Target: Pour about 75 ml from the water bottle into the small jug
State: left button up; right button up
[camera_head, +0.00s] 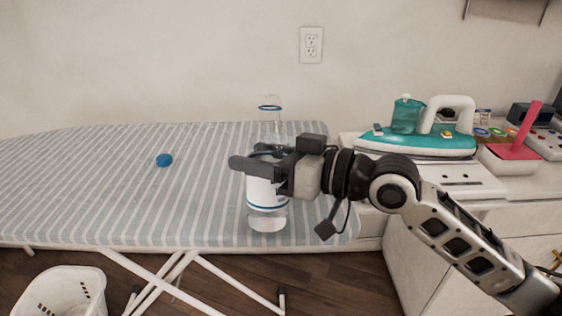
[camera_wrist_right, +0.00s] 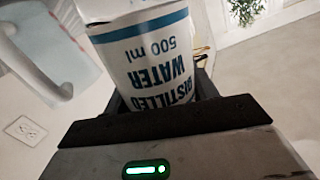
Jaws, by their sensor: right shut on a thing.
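The water bottle (camera_head: 266,193) is clear with a white, blue-lettered label and stands upright over the right part of the ironing board, near its front edge. I cannot tell whether its base touches the board. My right gripper (camera_head: 262,164) is shut around the bottle's upper body, coming in from the right. The bottle's label (camera_wrist_right: 155,65) fills the middle of the right wrist view, reading distilled water, 500 ml. A small blue cap (camera_head: 164,160) lies on the board to the left. I cannot make out the small jug for certain. My left gripper is not in view.
A striped ironing board (camera_head: 90,190) spans the left and middle, mostly bare. A teal iron (camera_head: 430,145) with a teal tank stands on the white cabinet at right, beside a pink-and-white container (camera_head: 513,158). A white basket (camera_head: 62,292) is on the floor.

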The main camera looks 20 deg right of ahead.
jog(key=shift+s+n+t+b, duration=0.1)
jog(key=shift+n+t+b, duration=0.2)
jog(key=shift+n+b, duration=0.8)
dwell(2.1)
